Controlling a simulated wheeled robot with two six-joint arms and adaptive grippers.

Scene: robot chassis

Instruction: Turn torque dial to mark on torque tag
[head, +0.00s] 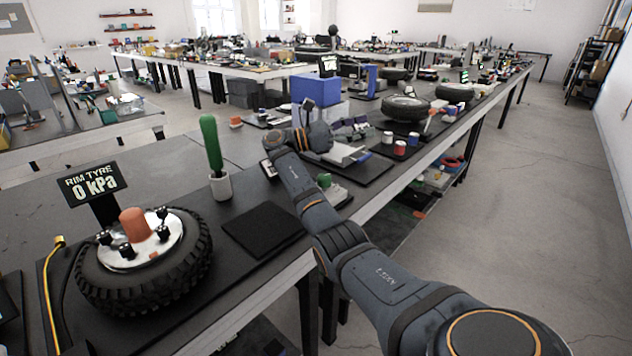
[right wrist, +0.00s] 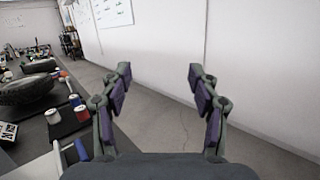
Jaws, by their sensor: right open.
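My right arm reaches in from the lower right of the head view, and its open gripper (head: 360,129) is above the bench at mid-picture. In the right wrist view the two fingers with purple pads (right wrist: 160,98) stand wide apart with nothing between them. Beyond them are only floor and a white wall. I cannot make out the torque dial or the torque tag for certain in either view. My left gripper is not in view.
A green-handled tool (head: 211,142) stands in a light cup (head: 220,188). A black mat (head: 262,230) is bare.

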